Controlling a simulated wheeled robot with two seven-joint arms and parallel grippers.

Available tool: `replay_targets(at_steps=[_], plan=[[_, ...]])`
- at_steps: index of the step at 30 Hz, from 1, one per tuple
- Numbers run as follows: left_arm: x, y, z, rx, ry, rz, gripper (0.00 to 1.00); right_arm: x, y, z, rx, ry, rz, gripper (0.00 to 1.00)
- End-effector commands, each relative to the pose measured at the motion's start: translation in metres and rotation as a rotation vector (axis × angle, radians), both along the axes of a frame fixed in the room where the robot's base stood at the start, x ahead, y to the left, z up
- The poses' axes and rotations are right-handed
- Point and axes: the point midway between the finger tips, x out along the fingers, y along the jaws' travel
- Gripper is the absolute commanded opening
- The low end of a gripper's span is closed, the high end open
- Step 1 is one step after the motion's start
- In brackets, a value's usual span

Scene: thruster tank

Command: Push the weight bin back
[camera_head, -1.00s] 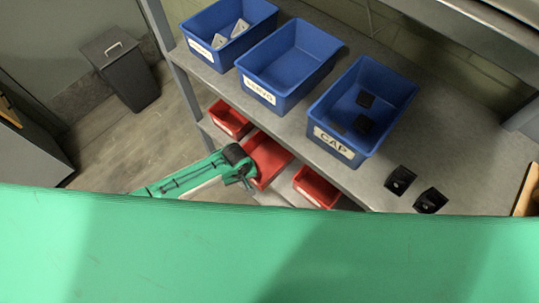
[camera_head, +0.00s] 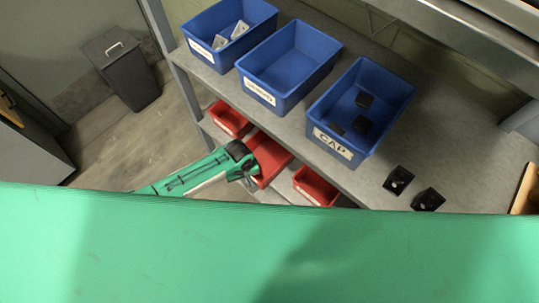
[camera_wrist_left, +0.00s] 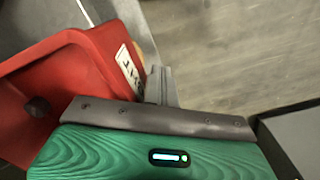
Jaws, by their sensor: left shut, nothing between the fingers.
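A red bin (camera_head: 270,152) sits on the lower shelf, between two other red bins, and sticks out past them toward the front. In the left wrist view it fills the left side (camera_wrist_left: 75,62), with a white label on its wall. Only the label's last letters show, so I cannot read it fully. My left gripper (camera_head: 251,181) is at the front of this bin in the head view. Its fingers (camera_wrist_left: 160,86) are shut and empty, close beside the label end. I cannot tell whether they touch. My right gripper is out of view.
Blue bins stand on the upper shelf (camera_head: 385,160), including the CAP bin (camera_head: 318,125). Two black parts (camera_head: 412,188) lie right of it. Red bins flank the middle one at left (camera_head: 228,118) and right (camera_head: 316,187). The floor at left is clear up to a grey trash can (camera_head: 130,80).

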Motion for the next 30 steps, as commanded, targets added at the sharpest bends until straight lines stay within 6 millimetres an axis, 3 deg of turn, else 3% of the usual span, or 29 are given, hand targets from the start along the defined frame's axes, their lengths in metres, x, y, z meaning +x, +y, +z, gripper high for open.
replay_targets(at_steps=[30], plan=[[0.03,-0.023,0.001,-0.001,-0.003,0.0,0.0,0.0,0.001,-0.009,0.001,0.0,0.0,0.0]])
